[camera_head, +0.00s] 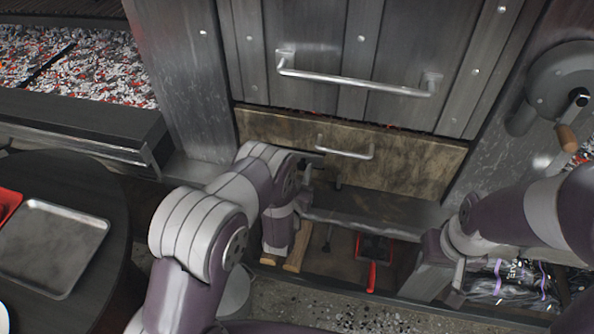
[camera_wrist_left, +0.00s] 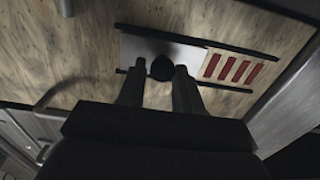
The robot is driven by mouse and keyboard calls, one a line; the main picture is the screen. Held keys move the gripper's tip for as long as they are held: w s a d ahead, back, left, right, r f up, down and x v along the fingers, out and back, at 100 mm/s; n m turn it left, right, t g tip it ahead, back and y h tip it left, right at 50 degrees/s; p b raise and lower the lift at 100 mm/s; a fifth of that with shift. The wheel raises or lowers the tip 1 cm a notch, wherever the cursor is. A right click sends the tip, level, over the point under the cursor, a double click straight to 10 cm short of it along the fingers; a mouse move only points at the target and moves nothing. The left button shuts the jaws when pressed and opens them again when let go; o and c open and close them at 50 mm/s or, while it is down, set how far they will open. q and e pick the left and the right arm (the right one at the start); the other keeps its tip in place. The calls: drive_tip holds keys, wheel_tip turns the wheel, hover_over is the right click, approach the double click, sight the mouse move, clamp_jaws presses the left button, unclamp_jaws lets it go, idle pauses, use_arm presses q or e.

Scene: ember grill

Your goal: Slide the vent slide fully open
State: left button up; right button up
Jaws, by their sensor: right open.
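The vent slide is a grey metal plate (camera_wrist_left: 145,48) between two dark rails on a wooden panel in the left wrist view. Its black round knob (camera_wrist_left: 162,68) stands on it. Red slots (camera_wrist_left: 228,69) show to the right of the plate. My left gripper (camera_wrist_left: 158,82) is open, its two fingers apart with the knob between their tips. The knob looks nearer the right finger; contact cannot be told. In the head view, my left arm largely hides the vent. My right gripper (camera_head: 432,280) is open and low at the right, away from the vent.
A wooden drawer front (camera_head: 410,163) with a metal handle (camera_head: 345,149) lies beside the vent. A long bar handle (camera_head: 355,84) is above. A shelf below holds a red-handled tool (camera_head: 372,275) and a bag (camera_head: 512,282). A tray (camera_head: 55,245) lies at left.

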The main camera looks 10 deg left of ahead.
use_arm(q)
drive_tip(key=shift+o, duration=1.4)
drive_tip(key=shift+d, duration=0.25)
drive_tip(key=shift+a, duration=0.1)
drive_tip(key=shift+s, duration=0.3)
drive_tip(key=s, duration=1.2)
drive_tip(key=shift+a, duration=0.2)
